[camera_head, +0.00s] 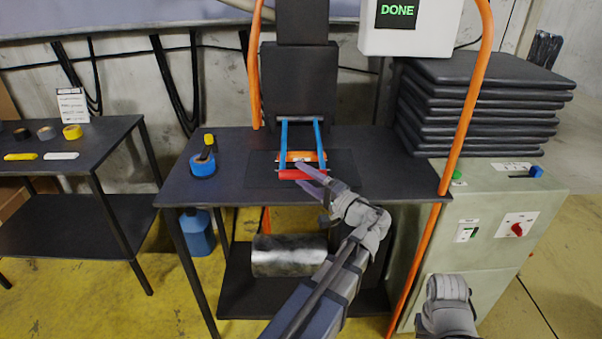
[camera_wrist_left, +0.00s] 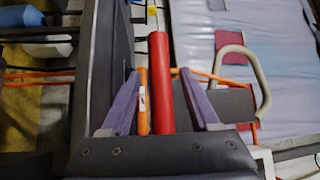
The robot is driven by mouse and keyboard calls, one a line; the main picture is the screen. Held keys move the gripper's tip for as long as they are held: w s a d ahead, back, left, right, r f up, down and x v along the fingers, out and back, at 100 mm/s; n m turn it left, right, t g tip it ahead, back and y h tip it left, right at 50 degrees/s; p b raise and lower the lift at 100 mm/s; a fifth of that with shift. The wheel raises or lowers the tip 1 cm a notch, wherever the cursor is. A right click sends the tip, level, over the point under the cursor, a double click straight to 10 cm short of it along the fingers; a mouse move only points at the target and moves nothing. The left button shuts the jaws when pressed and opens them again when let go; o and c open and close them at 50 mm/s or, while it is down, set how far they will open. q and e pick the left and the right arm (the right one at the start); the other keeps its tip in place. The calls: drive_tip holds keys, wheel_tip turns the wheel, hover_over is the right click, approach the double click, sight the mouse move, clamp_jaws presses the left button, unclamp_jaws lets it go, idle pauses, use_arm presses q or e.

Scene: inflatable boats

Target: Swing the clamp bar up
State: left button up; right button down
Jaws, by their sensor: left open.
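The clamp bar has two blue side arms (camera_head: 284,141) and a red grip (camera_head: 287,174) across its front end. It lies low over the dark bench, with the red grip near the front. An orange strip (camera_head: 300,156) lies just behind the grip. My left gripper (camera_head: 299,173) is open at the right end of the red grip. In the left wrist view its purple fingers (camera_wrist_left: 160,100) stand on either side of the red grip (camera_wrist_left: 160,60) and the orange strip (camera_wrist_left: 143,110), with gaps beside them. My right gripper is out of view.
A white box (camera_head: 412,30) reading DONE hangs above. Orange hoses (camera_head: 466,120) run down both sides. A grey-green cabinet (camera_head: 480,265) and stacked dark folded sheets (camera_head: 480,100) stand at the right.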

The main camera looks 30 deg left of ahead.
use_arm(q)
drive_tip(key=shift+w+a, duration=0.15)
drive_tip(key=shift+a, duration=0.55)
drive_tip(key=shift+c, duration=0.4)
clamp_jaws()
idle(0.6)
